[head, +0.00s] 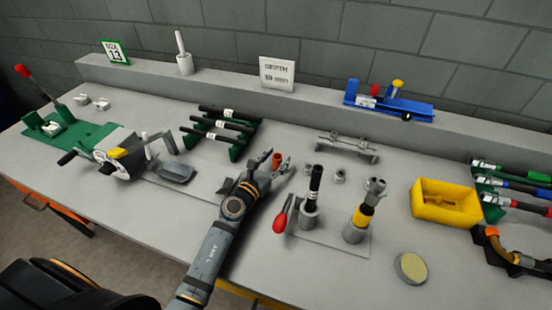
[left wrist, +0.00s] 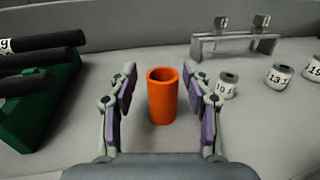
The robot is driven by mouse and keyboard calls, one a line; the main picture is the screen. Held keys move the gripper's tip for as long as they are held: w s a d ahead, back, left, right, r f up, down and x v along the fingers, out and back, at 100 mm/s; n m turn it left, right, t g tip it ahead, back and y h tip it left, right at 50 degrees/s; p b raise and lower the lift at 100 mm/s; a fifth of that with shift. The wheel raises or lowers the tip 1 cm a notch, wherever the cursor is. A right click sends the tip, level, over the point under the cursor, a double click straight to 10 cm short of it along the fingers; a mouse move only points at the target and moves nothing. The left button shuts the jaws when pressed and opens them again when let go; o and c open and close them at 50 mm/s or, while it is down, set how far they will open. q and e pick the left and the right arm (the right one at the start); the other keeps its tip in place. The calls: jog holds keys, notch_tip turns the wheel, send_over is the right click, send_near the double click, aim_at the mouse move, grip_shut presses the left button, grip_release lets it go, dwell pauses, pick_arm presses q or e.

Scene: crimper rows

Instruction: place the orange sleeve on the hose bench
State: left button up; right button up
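The orange sleeve (head: 277,160) is a short open-topped tube standing upright on the grey bench (head: 310,275). It also shows in the left wrist view (left wrist: 161,97). My left gripper (head: 272,166) is low over the bench with its fingers spread. In the left wrist view the gripper (left wrist: 160,105) has one finger on each side of the sleeve, with a visible gap on both sides. The fingers do not touch the sleeve. My right gripper is not in view.
Black hoses on a green rack (head: 238,150) lie left of the sleeve. A metal stand (head: 347,147) and small numbered collars are to its right. A green crimper (head: 85,140) is at left.

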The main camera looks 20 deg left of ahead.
pick_arm(q)
jog(key=shift+r, duration=0.1)
jog(key=shift+r, duration=0.25)
jog(key=v, duration=0.3)
jog(key=b+v, duration=0.1)
jog(key=v, duration=0.3)
jog(key=b+v, duration=0.1)
jog(key=v, duration=0.3)
jog(key=shift+s+f, duration=0.2)
jog(key=shift+f, duration=0.15)
jog(key=shift+s+r, duration=0.15)
jog(key=shift+s, duration=0.2)
